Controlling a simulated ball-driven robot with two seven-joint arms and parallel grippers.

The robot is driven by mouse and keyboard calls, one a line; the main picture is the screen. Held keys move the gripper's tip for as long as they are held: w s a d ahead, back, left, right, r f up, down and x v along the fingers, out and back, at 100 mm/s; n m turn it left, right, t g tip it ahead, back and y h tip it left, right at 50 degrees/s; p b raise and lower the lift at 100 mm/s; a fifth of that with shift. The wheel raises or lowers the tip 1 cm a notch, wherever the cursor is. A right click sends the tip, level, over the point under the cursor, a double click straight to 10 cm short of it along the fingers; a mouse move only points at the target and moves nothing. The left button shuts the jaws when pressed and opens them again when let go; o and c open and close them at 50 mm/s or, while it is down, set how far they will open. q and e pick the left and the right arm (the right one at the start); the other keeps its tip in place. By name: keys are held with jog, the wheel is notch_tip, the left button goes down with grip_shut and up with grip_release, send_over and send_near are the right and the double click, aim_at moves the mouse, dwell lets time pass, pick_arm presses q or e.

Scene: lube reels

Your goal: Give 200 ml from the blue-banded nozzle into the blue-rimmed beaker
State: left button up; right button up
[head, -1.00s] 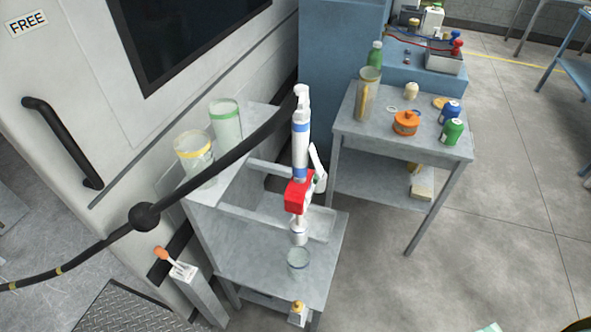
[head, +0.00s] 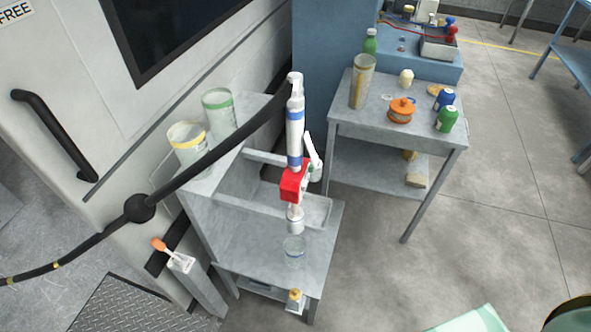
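The blue-banded nozzle (head: 295,128) is a white tube with blue bands, a red body and a silver tip. It stands upright at the end of a black hose (head: 205,158), with a white lever at its right side. Neither of my grippers is in view.
A yellow-rimmed beaker (head: 188,148) and a green-rimmed beaker (head: 220,115) stand on the upper shelf at left. The right table (head: 355,122) holds a tall container (head: 362,82), an orange pot (head: 402,110) and bottles. The floor at right is mostly clear.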

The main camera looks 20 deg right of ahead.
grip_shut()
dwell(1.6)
